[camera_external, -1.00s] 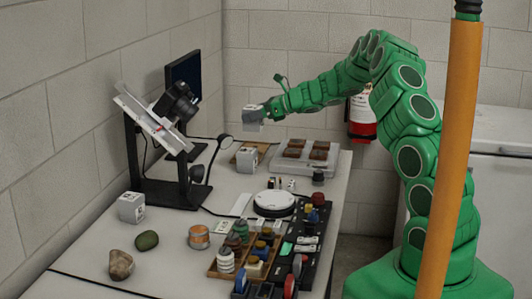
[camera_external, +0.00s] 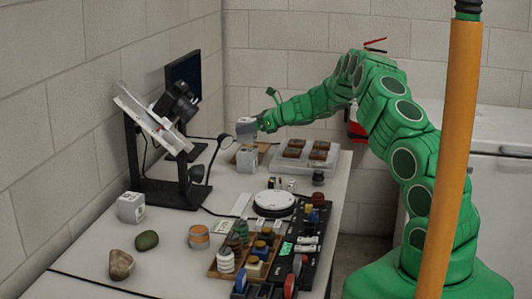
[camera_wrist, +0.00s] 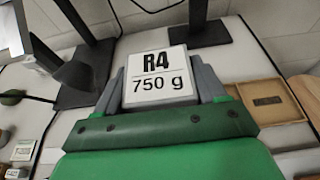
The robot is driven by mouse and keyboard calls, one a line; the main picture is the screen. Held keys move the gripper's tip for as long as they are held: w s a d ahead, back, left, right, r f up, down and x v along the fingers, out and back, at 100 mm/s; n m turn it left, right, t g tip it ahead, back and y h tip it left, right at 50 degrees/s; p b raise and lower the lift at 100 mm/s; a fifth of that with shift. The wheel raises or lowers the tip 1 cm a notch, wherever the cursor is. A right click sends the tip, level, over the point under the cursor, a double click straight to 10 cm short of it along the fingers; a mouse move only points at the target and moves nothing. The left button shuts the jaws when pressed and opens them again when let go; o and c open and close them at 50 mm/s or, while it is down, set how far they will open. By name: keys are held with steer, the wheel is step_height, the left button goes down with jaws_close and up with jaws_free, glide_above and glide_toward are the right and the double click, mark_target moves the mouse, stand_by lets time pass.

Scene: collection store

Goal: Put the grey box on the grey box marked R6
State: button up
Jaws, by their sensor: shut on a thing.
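My gripper (camera_external: 256,127) is shut on a grey box (camera_external: 245,127). In the wrist view the held grey box (camera_wrist: 159,78) carries a white label reading R4, 750 g, between the fingers. A second grey box (camera_external: 247,160) stands on the table straight below the held one in the picture; I cannot tell whether they touch. A third grey box (camera_external: 131,207) stands at the left of the table, clear of the gripper. The markings on these two are too small to read. No other grey box is seen in the wrist view.
A tray of brown blocks (camera_external: 327,167) is on the right. Bottles and a round white scale (camera_external: 273,202) stand in front.

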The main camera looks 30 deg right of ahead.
mark_target(247, 135)
steer(key=shift+w+f, duration=0.15)
steer(key=shift+f, duration=1.45)
steer(key=shift+f, duration=0.1)
steer(key=o, duration=1.7)
steer(key=shift+f, duration=0.1)
